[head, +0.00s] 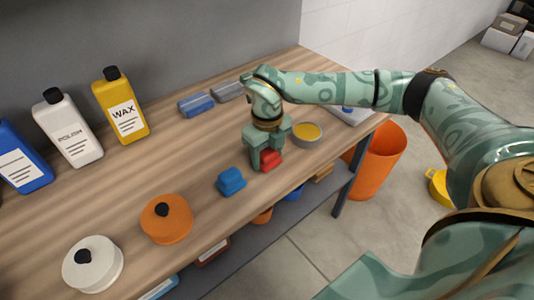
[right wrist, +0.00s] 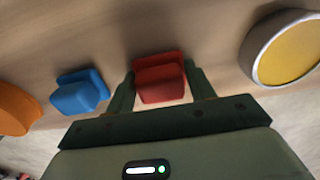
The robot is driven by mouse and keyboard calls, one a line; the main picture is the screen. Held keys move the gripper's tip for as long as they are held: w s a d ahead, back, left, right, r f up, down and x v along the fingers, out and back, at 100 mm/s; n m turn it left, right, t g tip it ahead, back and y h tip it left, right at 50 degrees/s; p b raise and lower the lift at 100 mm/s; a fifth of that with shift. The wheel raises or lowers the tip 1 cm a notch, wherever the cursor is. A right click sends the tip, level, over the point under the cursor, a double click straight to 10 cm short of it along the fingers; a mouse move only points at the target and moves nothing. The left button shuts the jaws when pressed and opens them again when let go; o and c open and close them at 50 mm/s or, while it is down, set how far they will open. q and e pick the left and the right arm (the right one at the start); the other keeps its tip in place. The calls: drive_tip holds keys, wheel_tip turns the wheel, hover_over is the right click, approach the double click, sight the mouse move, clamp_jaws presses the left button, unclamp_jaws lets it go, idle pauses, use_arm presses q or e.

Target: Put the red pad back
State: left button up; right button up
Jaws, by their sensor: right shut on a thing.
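The red pad (head: 270,160) is at the front edge of the wooden bench (head: 190,180), and it also shows in the right wrist view (right wrist: 160,78). My right gripper (head: 266,160) points down over it, with one finger on each side of the pad, shut on it. In the right wrist view the right gripper (right wrist: 160,88) has the pad between its fingertips. The pad appears on or very close to the bench top; I cannot tell whether it is lifted. My left gripper is not in view.
A blue pad (head: 231,181) lies left of the red one, and a round tin with yellow contents (head: 307,134) stands right. An orange lidded pot (head: 166,219) and a white one (head: 93,264) are further left. Bottles (head: 121,106) and blue and grey blocks (head: 196,104) stand behind.

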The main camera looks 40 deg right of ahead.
sight(267, 151)
drive_tip(key=shift+f, duration=0.1)
drive_tip(key=o, duration=0.9)
drive_tip(key=shift+o, duration=0.2)
wheel_tip(267, 151, up, 12)
drive_tip(key=p, duration=0.3)
